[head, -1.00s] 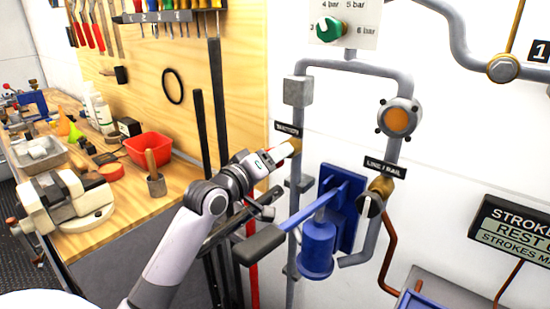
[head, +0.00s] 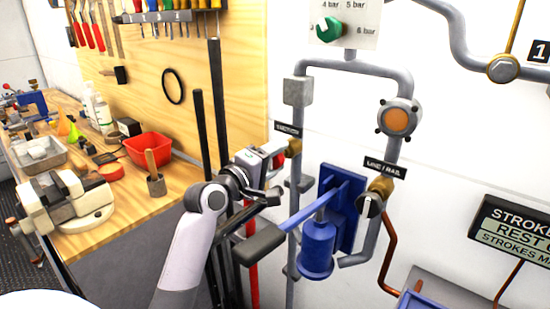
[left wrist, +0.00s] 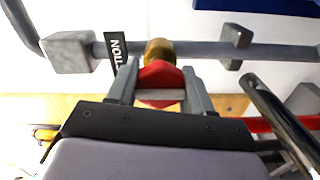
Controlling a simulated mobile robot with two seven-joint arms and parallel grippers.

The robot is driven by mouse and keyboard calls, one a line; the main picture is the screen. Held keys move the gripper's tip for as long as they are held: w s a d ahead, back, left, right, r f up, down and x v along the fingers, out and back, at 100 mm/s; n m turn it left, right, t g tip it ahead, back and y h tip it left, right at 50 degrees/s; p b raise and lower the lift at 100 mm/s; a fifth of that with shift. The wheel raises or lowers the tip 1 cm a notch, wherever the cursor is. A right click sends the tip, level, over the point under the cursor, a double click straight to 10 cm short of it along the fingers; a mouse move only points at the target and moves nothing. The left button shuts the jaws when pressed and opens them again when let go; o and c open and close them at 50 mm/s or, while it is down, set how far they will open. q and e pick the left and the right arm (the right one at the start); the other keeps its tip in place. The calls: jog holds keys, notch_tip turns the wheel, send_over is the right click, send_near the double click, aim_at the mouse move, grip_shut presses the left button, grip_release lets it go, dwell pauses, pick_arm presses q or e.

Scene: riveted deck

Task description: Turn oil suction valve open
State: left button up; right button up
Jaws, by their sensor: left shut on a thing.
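The suction valve has a brass body (head: 295,147) on the left grey vertical pipe, under a black label, and a red handle. In the left wrist view the red handle (left wrist: 160,80) lies between the two grey fingers, in front of the brass body (left wrist: 158,50). My left gripper (head: 281,153) reaches the valve from the left and is shut on the red handle. It also shows in the left wrist view (left wrist: 160,92). In the head view the fingers mostly hide the handle. My right gripper is out of view.
A blue hand pump (head: 317,248) with a dark grip (head: 258,245) stands close below and right of my left gripper. The line/rail valve (head: 370,203) is right of it. Black upright bars (head: 217,130) stand behind the arm. A workbench (head: 130,215) fills the left.

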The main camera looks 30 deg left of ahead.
pick_arm(q)
jog(key=shift+f, duration=0.1)
jog(key=o, duration=1)
jog(key=shift+o, duration=0.2)
jog(key=s+b, duration=0.1)
jog(key=s, duration=0.6)
jog(key=shift+a, duration=0.25)
